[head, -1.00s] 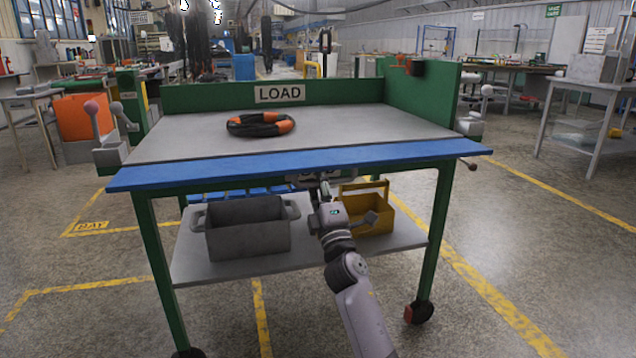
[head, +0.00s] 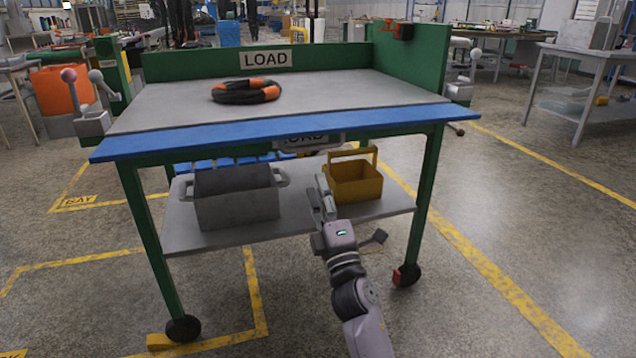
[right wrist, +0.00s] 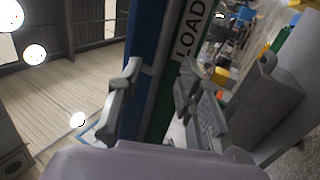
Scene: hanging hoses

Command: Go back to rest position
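A coiled black hose with orange sections (head: 246,91) lies flat on the grey top of the green LOAD table (head: 330,92). My right gripper (head: 323,192) is in front of the table, below its blue front edge, and overlaps the lower shelf in the head view. In the right wrist view its two fingers (right wrist: 163,98) stand apart with nothing between them; the blue edge and the LOAD label show beyond. My left gripper is not in view.
A grey bin (head: 236,208) and a yellow caddy (head: 357,184) stand on the lower shelf (head: 290,226), close to the right gripper in the picture. The table has wheels (head: 184,328). The floor in front is clear, with yellow lines.

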